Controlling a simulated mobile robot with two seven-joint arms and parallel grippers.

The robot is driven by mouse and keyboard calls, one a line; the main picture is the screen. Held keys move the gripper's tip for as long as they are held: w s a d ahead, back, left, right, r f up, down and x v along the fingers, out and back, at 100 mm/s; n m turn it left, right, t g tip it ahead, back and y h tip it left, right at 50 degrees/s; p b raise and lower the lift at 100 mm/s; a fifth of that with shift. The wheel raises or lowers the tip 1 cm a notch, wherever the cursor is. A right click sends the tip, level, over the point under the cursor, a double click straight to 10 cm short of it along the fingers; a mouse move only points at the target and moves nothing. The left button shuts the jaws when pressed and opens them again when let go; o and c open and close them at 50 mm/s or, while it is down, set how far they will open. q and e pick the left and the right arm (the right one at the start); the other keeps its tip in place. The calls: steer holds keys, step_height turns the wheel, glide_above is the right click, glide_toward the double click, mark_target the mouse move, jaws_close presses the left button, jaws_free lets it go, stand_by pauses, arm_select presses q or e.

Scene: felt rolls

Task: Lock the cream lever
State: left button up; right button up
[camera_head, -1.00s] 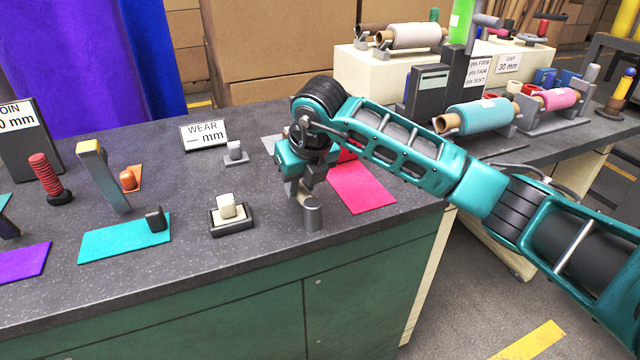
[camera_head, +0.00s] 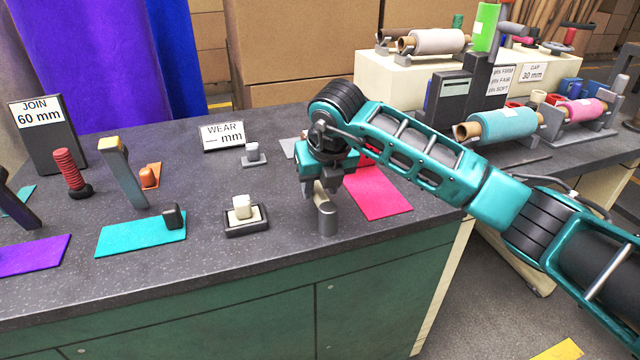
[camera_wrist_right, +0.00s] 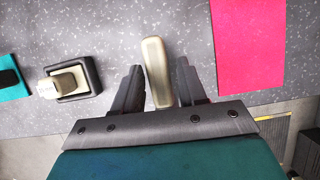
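The cream lever (camera_wrist_right: 157,72) is a smooth, pale beige bar in the right wrist view, running from the gripper's base out past the fingertips. In the head view it is mostly hidden behind my right gripper (camera_head: 322,186), above a short grey cylinder (camera_head: 327,218) near the table's front edge. In the right wrist view my right gripper (camera_wrist_right: 160,80) is open, with one dark finger on each side of the lever. A gap shows on the right side; contact on the left side is hard to tell. My left gripper is not in view.
A cream block (camera_head: 242,207) in a dark tray (camera_head: 247,226) stands left of the lever. A pink felt sheet (camera_head: 377,195) lies to its right. A teal sheet (camera_head: 140,236), slanted bar (camera_head: 124,178) and sign reading WEAR (camera_head: 223,136) are farther left.

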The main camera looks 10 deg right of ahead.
steer(key=shift+o, duration=0.9)
arm_select(q)
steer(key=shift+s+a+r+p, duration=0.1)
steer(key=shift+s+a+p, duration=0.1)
steer(key=shift+p, duration=0.4)
arm_select(e)
steer(key=v, duration=1.3)
